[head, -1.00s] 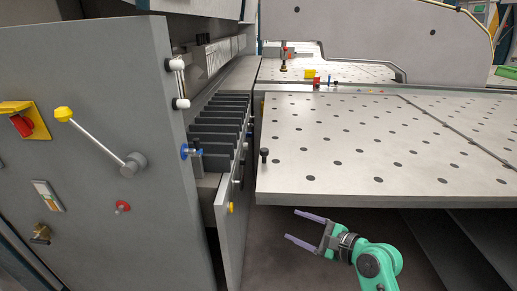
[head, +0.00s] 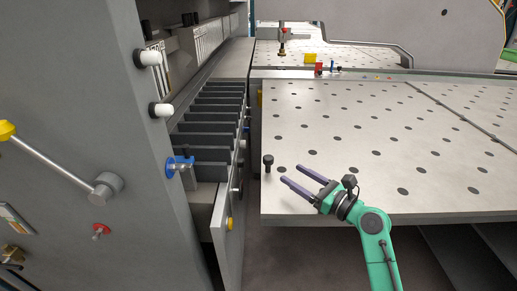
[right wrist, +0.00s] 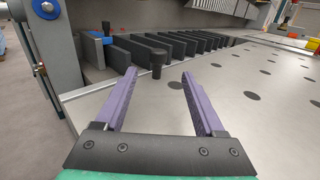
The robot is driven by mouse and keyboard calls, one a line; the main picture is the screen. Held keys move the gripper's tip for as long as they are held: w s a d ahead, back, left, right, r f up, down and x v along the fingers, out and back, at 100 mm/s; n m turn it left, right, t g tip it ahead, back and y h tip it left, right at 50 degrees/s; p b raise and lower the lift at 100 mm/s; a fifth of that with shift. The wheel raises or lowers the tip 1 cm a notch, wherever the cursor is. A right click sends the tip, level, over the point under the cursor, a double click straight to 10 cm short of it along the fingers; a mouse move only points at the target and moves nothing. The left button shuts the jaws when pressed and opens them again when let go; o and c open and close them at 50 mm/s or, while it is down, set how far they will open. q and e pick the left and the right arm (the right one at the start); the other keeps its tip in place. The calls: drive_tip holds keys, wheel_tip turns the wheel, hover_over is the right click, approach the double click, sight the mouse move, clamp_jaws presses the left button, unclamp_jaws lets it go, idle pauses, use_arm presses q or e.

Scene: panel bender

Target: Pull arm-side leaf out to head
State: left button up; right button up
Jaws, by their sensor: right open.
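The leaf looks to be the pale perforated table panel (head: 350,125) right of the machine's dark slats; it also shows in the right wrist view (right wrist: 285,115). A black upright knob (head: 268,161) stands at its near left corner. In the right wrist view the knob (right wrist: 156,62) appears between the fingertips, beyond them. My right gripper (head: 290,174) is open and empty, over the leaf's near left corner, just right of the knob and apart from it. My left gripper is not in view.
A grey machine cabinet (head: 90,150) with a yellow-knobbed lever (head: 55,160) stands at left. Dark slats (head: 205,125) and a narrow gap border the leaf's left edge. A further perforated table with small coloured parts lies behind. Open floor shows below the leaf's front edge.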

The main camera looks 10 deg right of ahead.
sight(269, 158)
drive_tip(key=x, duration=0.3)
drive_tip(key=p+x, duration=0.1)
drive_tip(key=x, duration=0.1)
drive_tip(key=shift+s+a+r, duration=0.15)
drive_tip(key=shift+r, duration=0.25)
drive_tip(key=x, duration=0.9)
drive_tip(key=shift+f+p, duration=0.25)
drive_tip(key=shift+p, duration=0.1)
clamp_jaws()
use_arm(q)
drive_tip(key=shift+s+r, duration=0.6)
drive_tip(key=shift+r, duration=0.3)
